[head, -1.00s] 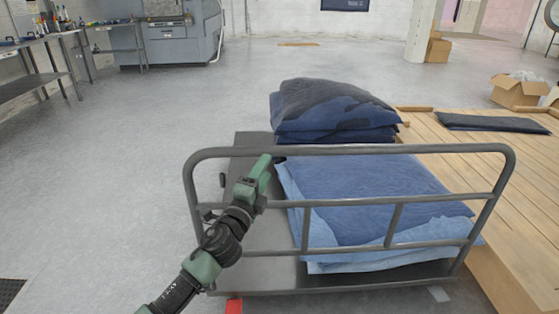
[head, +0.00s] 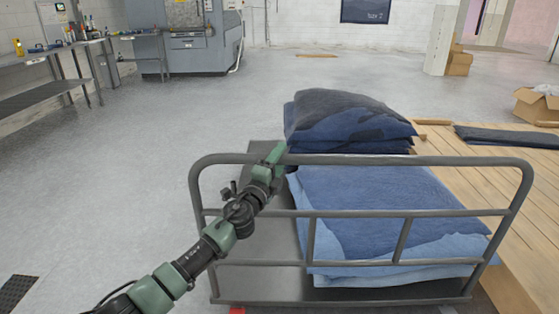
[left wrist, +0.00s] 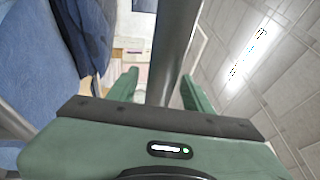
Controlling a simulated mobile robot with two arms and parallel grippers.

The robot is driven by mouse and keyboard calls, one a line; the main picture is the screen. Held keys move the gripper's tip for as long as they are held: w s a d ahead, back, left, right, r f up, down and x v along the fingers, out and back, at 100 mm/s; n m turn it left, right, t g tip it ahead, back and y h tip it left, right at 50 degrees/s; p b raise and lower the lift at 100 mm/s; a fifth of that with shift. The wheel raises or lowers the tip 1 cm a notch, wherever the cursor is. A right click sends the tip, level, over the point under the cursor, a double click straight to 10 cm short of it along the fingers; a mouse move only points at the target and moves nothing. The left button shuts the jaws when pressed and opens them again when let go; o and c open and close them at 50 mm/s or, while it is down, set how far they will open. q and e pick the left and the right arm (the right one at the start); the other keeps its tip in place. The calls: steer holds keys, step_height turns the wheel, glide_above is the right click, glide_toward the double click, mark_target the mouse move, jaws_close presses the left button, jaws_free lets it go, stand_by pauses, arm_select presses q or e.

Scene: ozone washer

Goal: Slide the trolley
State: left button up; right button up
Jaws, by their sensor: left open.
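The trolley (head: 360,160) is a grey flatbed with a tubular handle frame on its near side. It carries light blue folded denim (head: 370,200) in front and a darker blue denim stack (head: 345,120) behind. My left gripper (head: 278,152) is at the top bar of the handle, left of its middle. In the left wrist view the grey bar (left wrist: 172,55) runs between the two green fingers of the gripper (left wrist: 160,88), which stand apart with gaps beside the bar. My right gripper is not in view.
A wooden platform (head: 480,190) stands close along the trolley's right side, with a dark folded cloth (head: 505,137) on it. A cardboard box (head: 537,105) is behind it. Workbenches and a grey machine (head: 190,35) are at the back left. The floor left of the trolley is clear.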

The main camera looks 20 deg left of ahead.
arm_select(q)
jaws_close()
stand_by(1.4)
